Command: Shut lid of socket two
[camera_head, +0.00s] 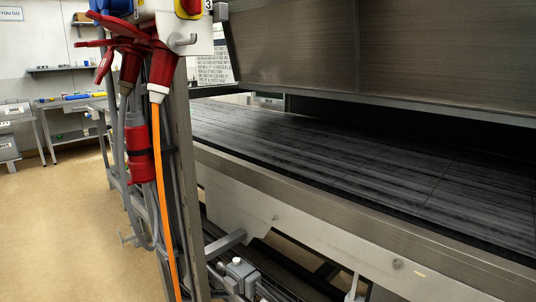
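A cluster of red sockets hangs from a grey box (190,25) on a steel post at the upper left. Red lids (115,25) stick out to the left over the sockets, raised at an angle. A red plug with a white collar (158,92) and an orange cable hangs from the right socket. Another red plug (131,68) with a grey cable hangs beside it. The only number that I can read is a 3 at the top, so I cannot tell which socket is two. Neither of my grippers is in view.
A large machine with a dark slatted bed (390,165) and a metal hood (390,50) fills the right side. A red inline connector (138,150) and loose cables hang along the post. Workbenches (75,101) stand at the back left. The tan floor (60,230) is clear at the left.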

